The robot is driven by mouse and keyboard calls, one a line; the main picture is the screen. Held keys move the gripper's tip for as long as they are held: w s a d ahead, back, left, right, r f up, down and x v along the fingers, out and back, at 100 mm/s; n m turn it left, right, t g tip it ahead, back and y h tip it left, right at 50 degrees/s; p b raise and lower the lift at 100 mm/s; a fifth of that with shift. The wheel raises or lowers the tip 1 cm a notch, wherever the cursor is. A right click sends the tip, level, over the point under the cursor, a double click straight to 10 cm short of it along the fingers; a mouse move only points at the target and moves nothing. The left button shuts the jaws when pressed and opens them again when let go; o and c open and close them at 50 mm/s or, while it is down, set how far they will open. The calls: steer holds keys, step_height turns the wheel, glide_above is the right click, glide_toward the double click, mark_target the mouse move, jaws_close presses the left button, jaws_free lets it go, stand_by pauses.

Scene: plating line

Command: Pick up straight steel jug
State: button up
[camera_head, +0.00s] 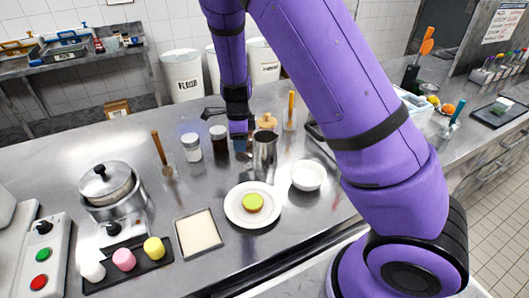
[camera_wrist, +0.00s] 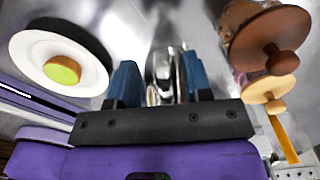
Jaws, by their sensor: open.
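The straight steel jug (camera_head: 265,148) stands upright on the steel counter, behind the white plate. My gripper (camera_head: 240,138) is just left of the jug in the head view, low over the counter, its fingers partly hidden. In the wrist view my gripper (camera_wrist: 161,80) has its two blue fingers apart. The shiny jug (camera_wrist: 163,68) shows in the gap between them. I cannot tell whether either finger touches it.
A white plate (camera_head: 236,216) with a green-topped cake is in front. A white bowl (camera_head: 308,175) is right of the jug. A pot (camera_head: 107,184) is farther left.

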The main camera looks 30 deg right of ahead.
step_height(320, 180, down, 3)
steer(key=shift+w+f, duration=0.15)
jaws_close()
steer(key=shift+r, duration=0.2)
